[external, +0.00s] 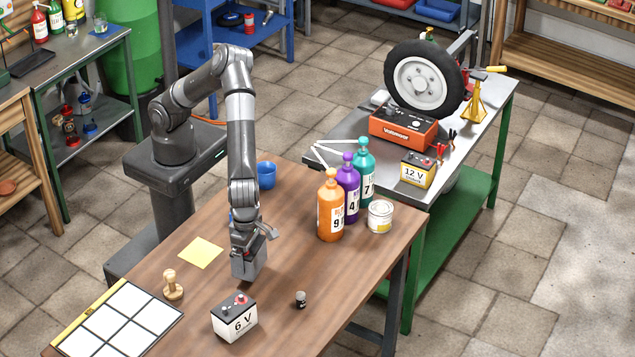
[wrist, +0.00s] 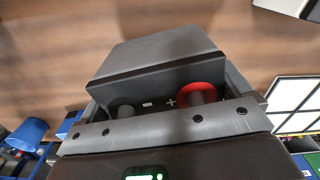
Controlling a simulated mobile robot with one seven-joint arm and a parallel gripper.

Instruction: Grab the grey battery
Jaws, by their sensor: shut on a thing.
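The grey battery (external: 249,268) is at the middle of the wooden table, under my wrist. In the wrist view the battery (wrist: 160,55) is a dark grey box with a red ring around one terminal, a plus mark and a darker terminal at left. My gripper (external: 247,246) points down and is shut on the battery, one jaw on each side of its top. The jaws and wrist hide part of the battery. I cannot tell whether its underside touches the table.
A white 6 V battery (external: 234,318), a small dark cylinder (external: 300,299), a wooden stamp (external: 172,285), a yellow note (external: 201,252) and a white grid board (external: 120,322) surround it. Bottles (external: 331,208), a tin (external: 380,216) and a blue cup (external: 266,175) stand farther back.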

